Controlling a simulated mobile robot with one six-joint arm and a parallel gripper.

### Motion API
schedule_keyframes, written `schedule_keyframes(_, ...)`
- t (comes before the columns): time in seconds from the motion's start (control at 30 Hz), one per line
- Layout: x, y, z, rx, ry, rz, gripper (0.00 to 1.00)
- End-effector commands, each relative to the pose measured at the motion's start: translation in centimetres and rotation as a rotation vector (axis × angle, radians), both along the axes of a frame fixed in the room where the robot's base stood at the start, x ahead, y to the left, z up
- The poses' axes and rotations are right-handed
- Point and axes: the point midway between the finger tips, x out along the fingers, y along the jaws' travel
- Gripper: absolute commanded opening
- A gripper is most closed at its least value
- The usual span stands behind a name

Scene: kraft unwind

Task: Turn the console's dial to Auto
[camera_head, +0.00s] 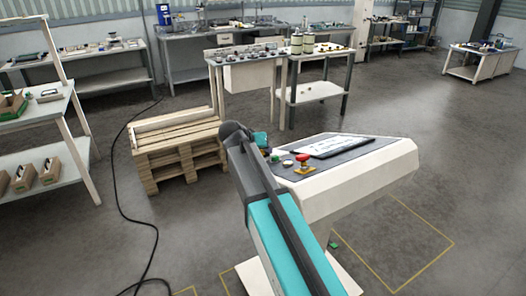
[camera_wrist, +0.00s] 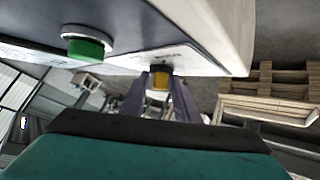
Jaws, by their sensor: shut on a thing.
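The console (camera_head: 350,185) is a white cabinet with a sloped dark panel. In the wrist view its panel (camera_wrist: 135,22) fills the top. My gripper (camera_wrist: 161,92) has its two purple-grey fingers against the panel edge, shut on a small yellowish knob, the dial (camera_wrist: 160,80). Faint lettering is on the panel beside it, too small to read, so the dial's setting cannot be told. In the head view my arm hides the dial and the fingers.
A green button (camera_wrist: 86,46) stands out from the panel near my gripper. A red mushroom button (camera_head: 303,158) and a white sheet (camera_head: 330,146) are on the console top. A wooden pallet stack (camera_head: 178,152) stands left of the console. A black cable (camera_head: 118,185) crosses the floor.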

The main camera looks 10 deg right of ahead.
Motion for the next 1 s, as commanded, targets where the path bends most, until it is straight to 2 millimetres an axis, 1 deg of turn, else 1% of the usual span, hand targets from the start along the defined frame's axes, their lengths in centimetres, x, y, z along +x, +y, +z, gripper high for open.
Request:
schedule_keyframes(0.1,0.0,0.1,-0.1,0.002,0.002,0.0,0.06)
schedule_keyframes(0.13,0.0,0.1,-0.1,0.002,0.002,0.0,0.32)
schedule_keyframes(0.17,0.0,0.0,-0.1,0.002,0.002,0.0,0.33)
schedule_keyframes(0.47,-0.1,0.0,0.0,0.001,0.001,0.0,0.33)
schedule_keyframes(0.63,-0.4,0.3,0.4,0.001,0.0,0.001,0.33)
schedule_keyframes(0.83,-1.4,1.2,1.5,0.001,0.0,0.001,0.33)
schedule_keyframes(1.0,-2.7,2.3,3.1,0.001,-0.001,0.002,0.33)
